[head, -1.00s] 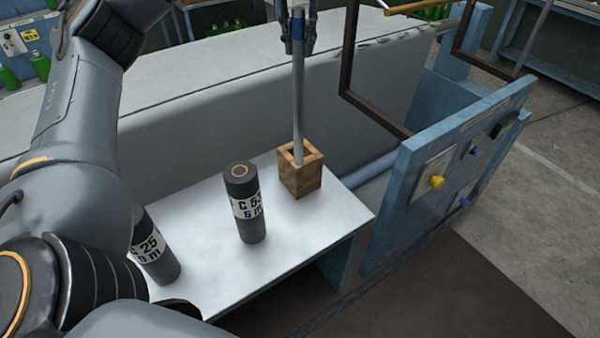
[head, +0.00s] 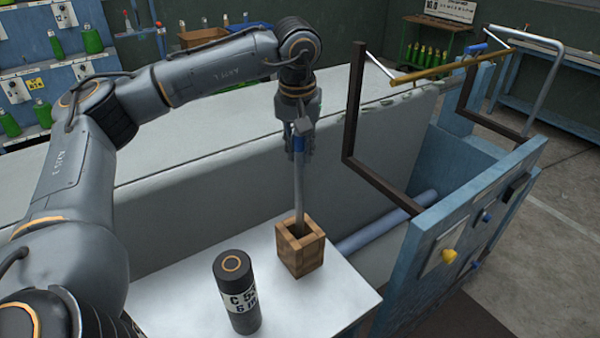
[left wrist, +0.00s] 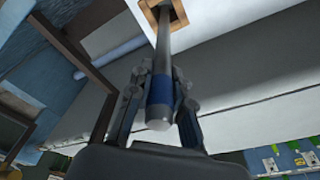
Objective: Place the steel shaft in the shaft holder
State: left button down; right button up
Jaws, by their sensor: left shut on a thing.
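The steel shaft (head: 299,190) is a thin grey rod with a blue band near its top. It stands nearly upright, its lower end inside the square opening of the wooden shaft holder (head: 300,258). The holder hides that end, so its depth is unclear. My left gripper (head: 300,145) is shut on the shaft around the blue band, above the holder. In the left wrist view the fingers (left wrist: 160,95) flank the band, and the shaft (left wrist: 164,45) runs to the holder's opening (left wrist: 180,12). My right gripper is not in view.
The holder stands on a white table (head: 345,290). A black labelled cylinder (head: 236,290) stands to its front left. A long grey block (head: 210,185) lies behind. A blue panel (head: 430,262) with knobs and a dark frame (head: 352,110) are to the right.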

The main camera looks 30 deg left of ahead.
aim_at(300, 175)
pick_arm(q)
jog(key=shift+f, duration=1.25)
notch_tip(300, 175, down, 4)
jog(key=shift+r+p, duration=0.25)
jog(key=shift+p, duration=0.25)
jog(key=shift+f, duration=0.25)
jog(key=shift+d+f, duration=0.1)
jog(key=shift+f, duration=0.05)
jog(key=c, duration=1.2)
grip_release()
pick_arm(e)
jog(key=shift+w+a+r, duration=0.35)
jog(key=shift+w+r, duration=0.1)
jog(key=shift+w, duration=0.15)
